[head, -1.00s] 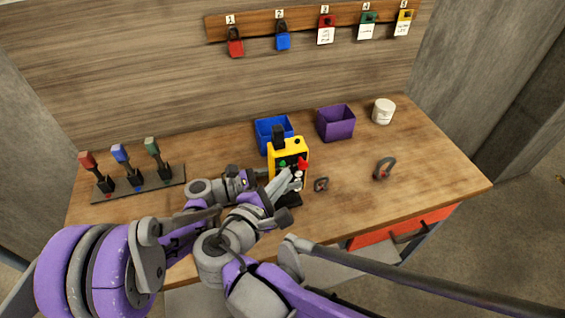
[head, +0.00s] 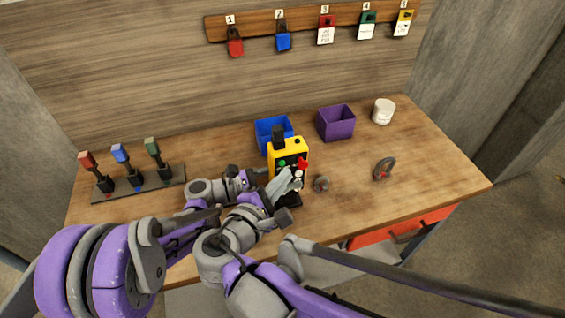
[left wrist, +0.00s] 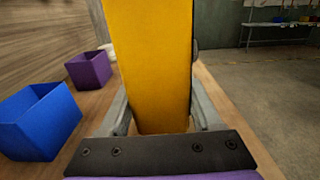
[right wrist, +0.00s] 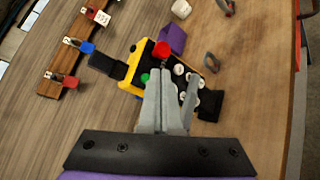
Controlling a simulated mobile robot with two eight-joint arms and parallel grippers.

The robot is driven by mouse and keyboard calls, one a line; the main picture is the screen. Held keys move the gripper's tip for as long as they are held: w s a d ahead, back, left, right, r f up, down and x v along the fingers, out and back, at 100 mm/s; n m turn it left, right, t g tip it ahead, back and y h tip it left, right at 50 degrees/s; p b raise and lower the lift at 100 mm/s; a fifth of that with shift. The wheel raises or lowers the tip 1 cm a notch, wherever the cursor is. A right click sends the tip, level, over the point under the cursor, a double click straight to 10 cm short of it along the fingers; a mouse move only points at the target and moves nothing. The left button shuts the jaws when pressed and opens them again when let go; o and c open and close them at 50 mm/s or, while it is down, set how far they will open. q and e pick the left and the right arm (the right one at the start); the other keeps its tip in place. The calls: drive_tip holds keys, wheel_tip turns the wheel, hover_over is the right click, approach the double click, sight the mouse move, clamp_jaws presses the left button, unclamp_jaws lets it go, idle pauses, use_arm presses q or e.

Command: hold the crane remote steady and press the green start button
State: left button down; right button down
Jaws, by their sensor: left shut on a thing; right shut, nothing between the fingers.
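The yellow crane remote (head: 288,148) stands upright on the bench, with a dark front panel, a red knob (head: 303,163) and a green button (head: 282,164). My left gripper (left wrist: 160,115) is shut on the remote's yellow body, one finger on each side in the left wrist view. My right gripper (right wrist: 168,78) is shut and empty, its fingertips close in front of the panel. In the right wrist view the green button (right wrist: 145,77) shows just left of the fingertips, the red knob (right wrist: 161,50) beyond them, and white buttons (right wrist: 180,70) to the right. Contact cannot be told.
A blue bin (head: 268,128) and a purple bin (head: 336,122) stand behind the remote, with a white cup (head: 383,110) to the right. Two grey shackles (head: 384,168) lie right of it. A rack of levers (head: 138,184) stands left.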

drive_tip(key=shift+w, duration=0.1)
drive_tip(key=shift+w+a, duration=0.1)
drive_tip(key=shift+w, duration=0.2)
drive_tip(key=shift+w+a, duration=0.15)
drive_tip(key=shift+w, duration=0.25)
idle(0.8)
idle(0.3)
drive_tip(key=shift+s+d, duration=0.25)
drive_tip(key=shift+s, duration=0.55)
drive_tip(key=s, duration=0.1)
drive_tip(key=s+d, duration=0.1)
drive_tip(key=s, duration=0.2)
drive_tip(key=shift+s+d, duration=0.3)
drive_tip(key=shift+s, duration=0.1)
